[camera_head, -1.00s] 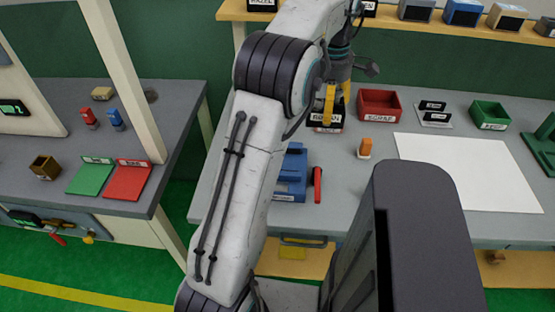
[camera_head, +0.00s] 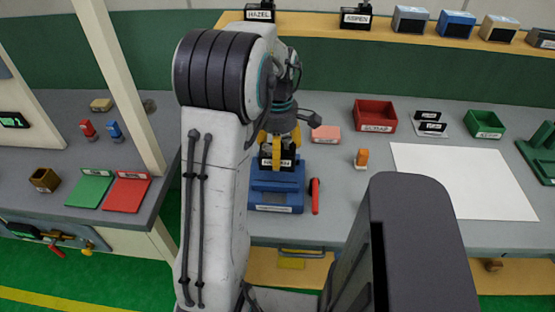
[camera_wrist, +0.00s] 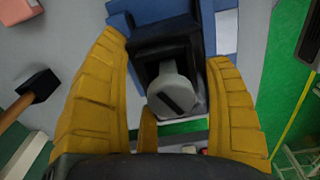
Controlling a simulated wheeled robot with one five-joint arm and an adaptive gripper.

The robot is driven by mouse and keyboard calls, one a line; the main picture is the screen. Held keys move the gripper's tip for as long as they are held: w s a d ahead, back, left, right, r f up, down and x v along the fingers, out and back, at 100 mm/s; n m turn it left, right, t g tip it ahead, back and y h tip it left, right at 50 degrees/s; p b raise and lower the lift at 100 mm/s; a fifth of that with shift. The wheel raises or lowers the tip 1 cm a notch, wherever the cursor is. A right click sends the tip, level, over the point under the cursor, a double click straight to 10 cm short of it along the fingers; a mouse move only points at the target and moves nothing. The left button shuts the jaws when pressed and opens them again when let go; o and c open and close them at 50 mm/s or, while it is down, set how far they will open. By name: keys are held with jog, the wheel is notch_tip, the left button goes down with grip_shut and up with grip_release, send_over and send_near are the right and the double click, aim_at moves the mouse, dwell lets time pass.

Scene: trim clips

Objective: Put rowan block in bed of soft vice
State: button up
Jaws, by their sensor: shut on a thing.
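The rowan block (camera_head: 277,160) is dark with a white label on its front. My gripper (camera_head: 280,138) is shut on it from above, its yellow fingers on either side. The block is over the blue soft vice (camera_head: 274,196), which has a red handle (camera_head: 315,196) at its right. I cannot tell whether the block touches the bed. In the wrist view the black block (camera_wrist: 151,44) with a grey knob is between my gripper's fingers (camera_wrist: 168,55), and blue parts of the vice (camera_wrist: 226,35) show behind it. The bed is mostly hidden.
A pink block (camera_head: 326,134) and an orange item (camera_head: 362,158) are right of the vice. A red bin (camera_head: 376,114), a green bin (camera_head: 485,123) and a white sheet (camera_head: 460,180) lie farther right. Labelled blocks, hazel (camera_head: 259,13) and aspen (camera_head: 355,18), sit on the back shelf.

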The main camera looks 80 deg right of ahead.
jog(key=shift+f, duration=2.1)
jog(key=shift+f, duration=0.1)
jog(key=o, duration=1.2)
jog(key=shift+o, duration=0.2)
notch_tip(320, 180, up, 12)
jog(key=shift+a+r+p, duration=0.1)
jog(key=shift+p, duration=0.35)
jog(key=shift+w, duration=0.1)
